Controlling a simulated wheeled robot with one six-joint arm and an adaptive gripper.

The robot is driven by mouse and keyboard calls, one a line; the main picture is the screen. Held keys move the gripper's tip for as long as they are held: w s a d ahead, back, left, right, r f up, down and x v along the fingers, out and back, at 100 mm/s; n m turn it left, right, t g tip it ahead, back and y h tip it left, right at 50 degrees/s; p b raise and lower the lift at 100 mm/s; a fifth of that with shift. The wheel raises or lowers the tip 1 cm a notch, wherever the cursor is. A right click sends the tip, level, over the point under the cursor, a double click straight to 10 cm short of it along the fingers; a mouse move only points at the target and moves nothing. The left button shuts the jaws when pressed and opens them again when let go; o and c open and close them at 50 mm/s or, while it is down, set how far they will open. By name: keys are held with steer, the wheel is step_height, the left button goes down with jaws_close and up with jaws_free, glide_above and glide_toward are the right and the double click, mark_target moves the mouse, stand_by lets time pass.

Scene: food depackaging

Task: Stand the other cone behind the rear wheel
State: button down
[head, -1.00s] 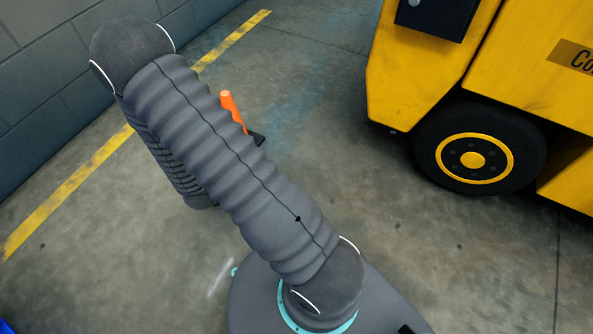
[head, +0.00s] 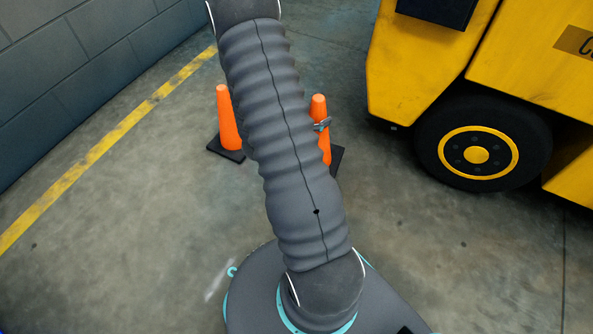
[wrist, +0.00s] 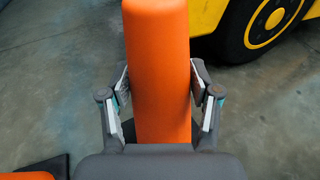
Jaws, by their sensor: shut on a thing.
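My gripper (wrist: 160,88) is shut on an orange cone (wrist: 158,45), with one finger on each side of it in the wrist view. In the head view this held cone (head: 319,105) looks upright, partly hidden behind my arm, with its dark base (head: 337,158) low to the floor. I cannot tell whether the base touches the floor. A second orange cone (head: 228,118) stands on its black base to the left of my arm. The black wheel (head: 477,152) with a yellow rim is to the right of the held cone, apart from it; it also shows in the wrist view (wrist: 265,22).
The yellow vehicle (head: 400,75) fills the upper right. A grey block wall (head: 90,80) and a yellow floor line (head: 110,143) run along the left. The concrete floor (head: 385,190) between the held cone and the wheel is clear.

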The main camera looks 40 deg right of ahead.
steer(key=s+d+g, duration=0.1)
steer(key=s+d+m, duration=0.1)
steer(key=s, duration=0.1)
steer(key=shift+d+f+g, duration=0.15)
steer(key=shift+d+g, duration=0.1)
steer(key=shift+g, duration=0.15)
steer(key=shift+f, duration=0.15)
steer(key=shift+w+a+f+b, duration=0.45)
steer(key=shift+w+a+f, duration=0.25)
steer(key=shift+w+f, duration=1.1)
steer(key=shift+w+a+f+b, duration=0.5)
steer(key=shift+w+a+f, duration=0.15)
steer(key=shift+w+f, duration=1.1)
steer(key=shift+w+a+f+b, duration=0.45)
steer(key=shift+w+a+f, duration=0.25)
steer(key=shift+w+f, duration=1.05)
steer(key=shift+f, duration=0.15)
steer(key=shift+c, duration=1.2)
jaws_free()
